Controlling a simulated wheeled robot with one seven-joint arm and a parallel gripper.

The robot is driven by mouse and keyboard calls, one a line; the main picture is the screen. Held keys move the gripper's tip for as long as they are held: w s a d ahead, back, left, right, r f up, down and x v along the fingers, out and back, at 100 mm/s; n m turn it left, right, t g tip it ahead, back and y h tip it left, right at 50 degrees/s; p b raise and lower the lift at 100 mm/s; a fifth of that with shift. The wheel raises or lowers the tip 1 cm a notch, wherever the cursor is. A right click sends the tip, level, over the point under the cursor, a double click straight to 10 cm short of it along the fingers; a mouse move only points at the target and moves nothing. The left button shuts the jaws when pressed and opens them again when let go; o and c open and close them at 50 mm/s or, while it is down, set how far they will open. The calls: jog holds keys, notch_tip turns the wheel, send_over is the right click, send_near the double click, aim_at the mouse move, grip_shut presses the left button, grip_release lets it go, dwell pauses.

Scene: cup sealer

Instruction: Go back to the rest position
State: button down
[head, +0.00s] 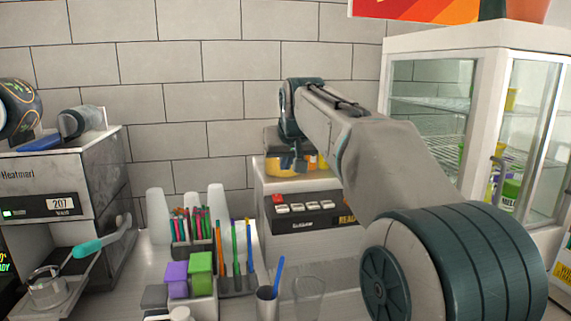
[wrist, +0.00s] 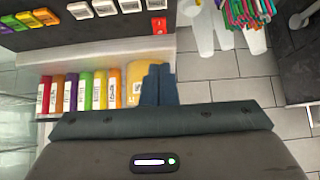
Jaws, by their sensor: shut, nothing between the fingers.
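My gripper (head: 292,166) hangs at the end of my arm, pointing down over the top of the cup sealer (head: 310,238) in the head view. In the wrist view my gripper's two fingers (wrist: 160,70) are together, with nothing between them. The sealer's dark front panel has a red button (wrist: 158,26) and a row of pale buttons. A yellow item (head: 311,161) is by the fingers in the head view; whether they touch it I cannot tell.
Straws and pens (head: 190,224), a green box (head: 201,262) and cups are on the counter in front. A glass-fronted cabinet (head: 430,42) stands at right. In the wrist view, several coloured packs (wrist: 82,92) stand in a row left of my fingers.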

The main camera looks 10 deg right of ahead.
jog(key=s+f+g, duration=0.2)
jog(key=s+f, duration=1)
jog(key=s, duration=0.4)
jog(key=s+f+g, duration=0.2)
jog(key=s+f, duration=1.1)
jog(key=s, duration=0.3)
jog(key=shift+s+a+g, duration=0.15)
jog(key=shift+s+g, duration=0.15)
jog(key=shift+s, duration=0.05)
